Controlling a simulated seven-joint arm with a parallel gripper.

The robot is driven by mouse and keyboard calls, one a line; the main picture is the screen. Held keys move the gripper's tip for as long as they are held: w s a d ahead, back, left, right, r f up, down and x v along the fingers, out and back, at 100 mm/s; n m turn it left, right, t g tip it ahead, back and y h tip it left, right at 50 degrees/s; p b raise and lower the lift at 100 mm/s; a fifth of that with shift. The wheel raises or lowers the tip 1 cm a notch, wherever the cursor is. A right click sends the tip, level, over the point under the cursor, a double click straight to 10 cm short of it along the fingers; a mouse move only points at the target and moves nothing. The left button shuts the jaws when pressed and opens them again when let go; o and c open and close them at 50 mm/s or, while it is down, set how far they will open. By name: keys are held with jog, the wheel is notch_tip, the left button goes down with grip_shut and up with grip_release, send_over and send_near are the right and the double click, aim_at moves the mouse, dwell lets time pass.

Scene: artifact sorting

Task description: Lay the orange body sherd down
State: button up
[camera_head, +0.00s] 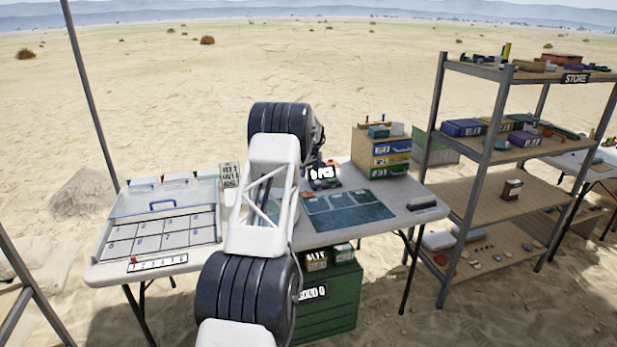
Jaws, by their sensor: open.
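I cannot pick out the orange body sherd for certain. My arm crosses the middle of the table, and its links hide part of the tabletop. A dark teal mat (372,213) with marked areas lies on the table (408,192) right of my arm. A pale gridded tray (155,247) with a clear, blue-handled lid or box behind it lies on the left.
A wooden drawer unit (361,156) stands at the table's back right. A dark flat object (422,206) lies near the right edge. A numbered scale strip (157,264) lies at the front left. A metal shelf rack (492,140) stands to the right, and green crates (335,312) are below the table.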

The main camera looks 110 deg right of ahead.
jog(key=shift+r, duration=0.1)
dwell(0.5)
jog(key=o, duration=0.5)
